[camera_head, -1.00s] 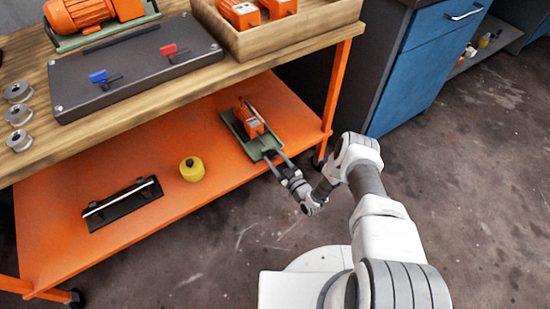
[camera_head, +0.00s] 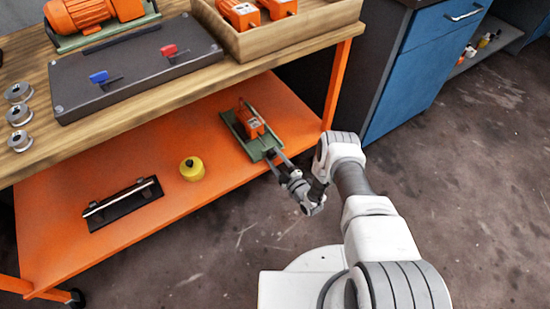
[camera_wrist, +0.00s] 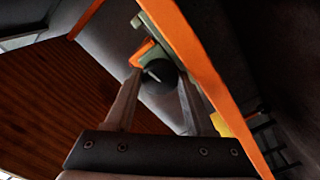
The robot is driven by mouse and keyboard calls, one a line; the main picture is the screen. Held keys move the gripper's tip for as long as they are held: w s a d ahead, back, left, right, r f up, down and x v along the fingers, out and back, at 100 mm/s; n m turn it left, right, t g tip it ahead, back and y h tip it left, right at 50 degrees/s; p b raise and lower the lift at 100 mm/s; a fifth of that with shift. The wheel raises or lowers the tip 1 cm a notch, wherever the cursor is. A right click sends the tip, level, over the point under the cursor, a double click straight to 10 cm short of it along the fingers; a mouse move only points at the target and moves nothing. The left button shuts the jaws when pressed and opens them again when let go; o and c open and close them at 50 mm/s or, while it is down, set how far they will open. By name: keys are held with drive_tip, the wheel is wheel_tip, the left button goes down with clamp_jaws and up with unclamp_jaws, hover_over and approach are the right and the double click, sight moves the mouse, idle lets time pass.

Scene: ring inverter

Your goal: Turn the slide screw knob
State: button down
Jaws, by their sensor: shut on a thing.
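The slide unit, a green base (camera_head: 232,123) with an orange block (camera_head: 250,122) on it, lies on the lower orange shelf near its right front corner. Its dark round knob (camera_wrist: 158,86) shows in the wrist view at the near end of the unit. My gripper (camera_head: 272,155) reaches in from the front right, over the shelf edge. In the wrist view my gripper (camera_wrist: 160,78) has one finger on each side of the knob and is shut on it. The knob itself is hard to make out in the head view.
The shelf (camera_head: 100,185) also holds a yellow round container (camera_head: 192,170) and a black bar device (camera_head: 122,204). The wooden tabletop (camera_head: 160,93) is above, with an orange table leg (camera_head: 337,85) near the unit. A blue cabinet (camera_head: 412,75) stands right; the floor in front is open.

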idle(0.4)
drive_tip(key=shift+c, duration=1.2)
unclamp_jaws()
